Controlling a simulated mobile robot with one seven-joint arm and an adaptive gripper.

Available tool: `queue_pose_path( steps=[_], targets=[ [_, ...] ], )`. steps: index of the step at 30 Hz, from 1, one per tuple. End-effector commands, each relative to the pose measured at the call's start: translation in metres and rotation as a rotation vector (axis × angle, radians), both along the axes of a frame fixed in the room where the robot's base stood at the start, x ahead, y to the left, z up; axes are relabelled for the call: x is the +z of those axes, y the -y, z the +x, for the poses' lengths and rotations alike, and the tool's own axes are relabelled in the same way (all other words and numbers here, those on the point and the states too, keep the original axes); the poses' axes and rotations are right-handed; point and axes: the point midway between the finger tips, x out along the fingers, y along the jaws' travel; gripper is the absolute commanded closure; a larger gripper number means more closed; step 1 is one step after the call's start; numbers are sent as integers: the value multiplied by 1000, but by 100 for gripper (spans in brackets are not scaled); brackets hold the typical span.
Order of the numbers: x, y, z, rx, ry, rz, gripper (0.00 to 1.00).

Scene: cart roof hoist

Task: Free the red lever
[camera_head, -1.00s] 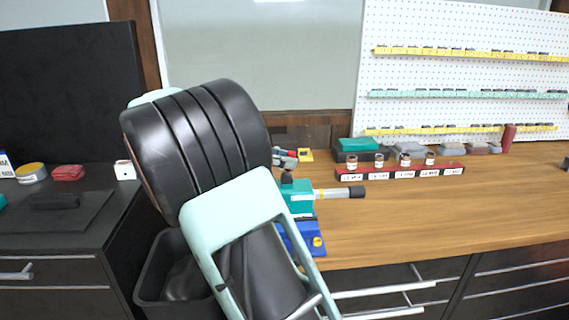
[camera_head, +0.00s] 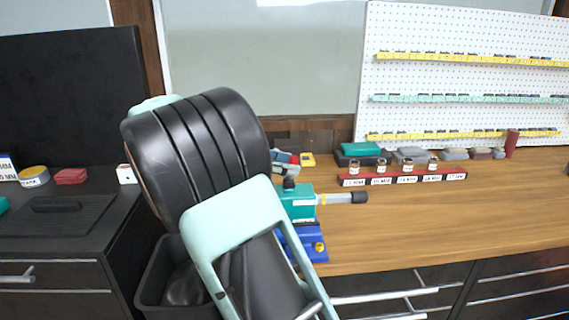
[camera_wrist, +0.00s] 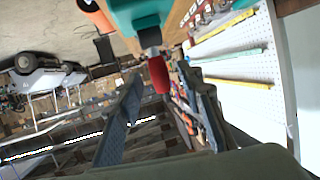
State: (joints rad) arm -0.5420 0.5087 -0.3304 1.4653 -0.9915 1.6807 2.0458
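A red lever (camera_wrist: 158,75) shows in the wrist view as a red grip on a dark and grey collar, joined to a teal body (camera_wrist: 135,14). My gripper (camera_wrist: 160,80) is open, with one finger on each side of the picture's middle. The end of the red grip appears between the fingertips, with gaps visible on both sides; its depth relative to them is unclear. In the head view, a teal unit (camera_head: 298,202) sits on a blue base (camera_head: 304,243) at the bench's left edge, with a grey rod and dark end pointing right.
The wooden bench (camera_head: 430,220) is mostly clear to the right. A red rack (camera_head: 405,179) with small jars stands behind, before a pegboard (camera_head: 470,75). A dark bin (camera_head: 150,285) and black cabinet (camera_head: 55,250) are at left. An orange cylinder (camera_wrist: 97,15) shows in the wrist view.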

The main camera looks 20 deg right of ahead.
Motion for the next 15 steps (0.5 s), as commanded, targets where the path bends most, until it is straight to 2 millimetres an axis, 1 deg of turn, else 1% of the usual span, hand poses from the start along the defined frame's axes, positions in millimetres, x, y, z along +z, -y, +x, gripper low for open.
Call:
queue_pose_path(
  steps=[5,9,12,15],
  targets=[
    [9,-29,4,6,2,0,66],
    [20,-60,6,6,2,1,66],
    [26,-78,7,3,2,0,66],
    [31,-91,8,3,1,-1,66]
  ],
)
